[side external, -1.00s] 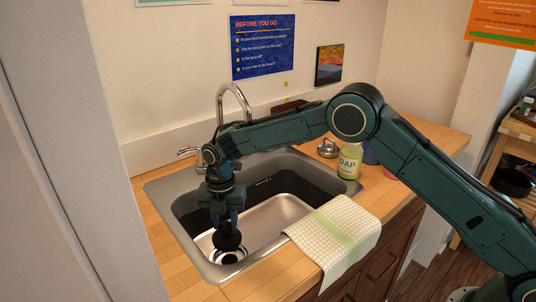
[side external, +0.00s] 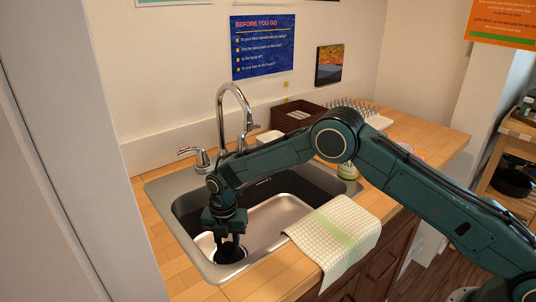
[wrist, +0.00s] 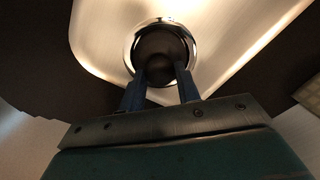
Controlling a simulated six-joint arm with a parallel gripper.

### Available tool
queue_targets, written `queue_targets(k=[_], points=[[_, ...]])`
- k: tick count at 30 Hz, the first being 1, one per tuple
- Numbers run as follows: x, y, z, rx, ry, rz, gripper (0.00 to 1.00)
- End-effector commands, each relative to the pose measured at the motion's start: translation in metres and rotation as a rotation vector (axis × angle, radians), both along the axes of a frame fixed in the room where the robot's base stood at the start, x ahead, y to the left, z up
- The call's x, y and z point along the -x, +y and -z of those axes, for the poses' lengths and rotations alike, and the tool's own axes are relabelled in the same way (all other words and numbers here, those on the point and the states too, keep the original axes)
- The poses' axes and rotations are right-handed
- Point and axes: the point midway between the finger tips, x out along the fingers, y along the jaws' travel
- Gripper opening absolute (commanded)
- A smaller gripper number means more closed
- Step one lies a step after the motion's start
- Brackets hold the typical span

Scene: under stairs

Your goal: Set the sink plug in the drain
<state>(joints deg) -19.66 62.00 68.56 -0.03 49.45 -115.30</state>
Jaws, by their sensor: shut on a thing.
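The sink (side external: 270,208) is a steel basin set into a wooden counter. My gripper (side external: 229,241) is down in its near left part, shut on the dark round sink plug (side external: 229,254). In the wrist view, my gripper's blue fingers (wrist: 161,80) close on the plug (wrist: 163,46) from below in the picture. The chrome ring of the drain (wrist: 158,22) shows around the plug, which looks roughly centred over it. The fingers hide the plug's near side. I cannot tell whether the plug is fully seated or just above the drain.
A checkered towel (side external: 335,232) hangs over the front edge.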

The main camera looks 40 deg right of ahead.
Motion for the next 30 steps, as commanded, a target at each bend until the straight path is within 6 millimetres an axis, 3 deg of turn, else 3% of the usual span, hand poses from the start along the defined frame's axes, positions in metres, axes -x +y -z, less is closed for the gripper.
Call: queue_targets(k=[13,14,17,30], points=[[-0.0002,0.0001,0.0041,0.000,0.000,0.000,0.00],[-0.0002,0.0001,0.0041,0.000,0.000,0.000,0.36],[-0.0002,0.0001,0.0039,0.000,0.000,0.000,0.54],[-0.0004,0.0001,-0.0009,-0.001,-0.002,0.000,0.54]])
